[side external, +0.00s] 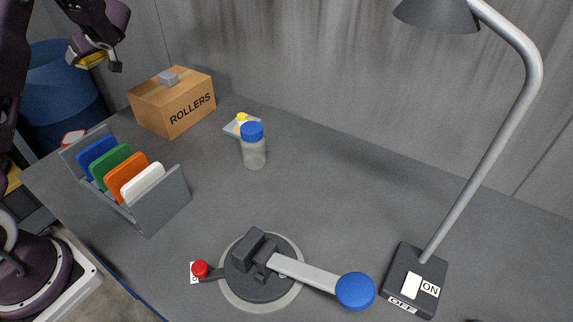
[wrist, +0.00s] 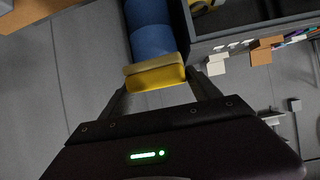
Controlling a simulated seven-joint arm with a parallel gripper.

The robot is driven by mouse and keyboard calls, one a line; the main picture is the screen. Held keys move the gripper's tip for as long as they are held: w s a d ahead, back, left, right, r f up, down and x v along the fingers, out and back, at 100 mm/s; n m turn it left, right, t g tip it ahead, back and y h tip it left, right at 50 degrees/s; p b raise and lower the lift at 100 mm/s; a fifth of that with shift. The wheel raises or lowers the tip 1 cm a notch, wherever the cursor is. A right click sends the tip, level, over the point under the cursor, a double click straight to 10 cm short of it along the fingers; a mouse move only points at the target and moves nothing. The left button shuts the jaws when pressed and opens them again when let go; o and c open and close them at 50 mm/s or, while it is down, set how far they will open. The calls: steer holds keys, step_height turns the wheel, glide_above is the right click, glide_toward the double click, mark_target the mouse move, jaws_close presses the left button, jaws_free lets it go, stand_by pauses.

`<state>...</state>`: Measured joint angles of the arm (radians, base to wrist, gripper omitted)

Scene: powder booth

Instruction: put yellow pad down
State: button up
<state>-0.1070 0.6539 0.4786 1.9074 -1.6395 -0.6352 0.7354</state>
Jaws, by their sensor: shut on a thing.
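The yellow pad (wrist: 157,78) is between the two fingers of my gripper (wrist: 161,88) in the wrist view. It has a bright yellow side and a paler tan layer. My gripper (side external: 96,58) is shut on it. In the side external view the yellow pad (side external: 91,61) shows partly under the gripper, at the upper left. It is held in the air near a blue barrel (side external: 58,85), left of the cardboard box; the gripper body hides part of it.
A box marked ROLLERS (side external: 172,105), a rack (side external: 160,207) of coloured panels, a blue-capped jar (side external: 254,150), and a small tray (side external: 231,128) stand on the grey table. A lever device (side external: 260,290) and lamp (side external: 414,280) are nearer. The table's middle is clear.

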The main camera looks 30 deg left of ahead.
steer(key=w+d+m+t, duration=0.1)
steer(key=w+d, duration=0.3)
steer(key=w+d+m+t, duration=0.2)
steer(key=w+d, duration=0.2)
steer(key=d, duration=0.1)
steer(key=w+d+m+t+h, duration=0.1)
steer(key=w+d+m+t, duration=0.1)
steer(key=w+d, duration=0.2)
steer(key=shift+d+f, duration=0.1)
steer(key=shift+d, duration=0.4)
steer(key=m+t+h, duration=0.7)
steer(key=m+h, duration=0.6)
steer(key=m, duration=0.1)
glide_above(326, 189)
step_height(326, 189, down, 23)
steer(key=shift+r, duration=0.15)
steer(key=o, duration=1.3)
steer(key=shift+o, duration=0.2)
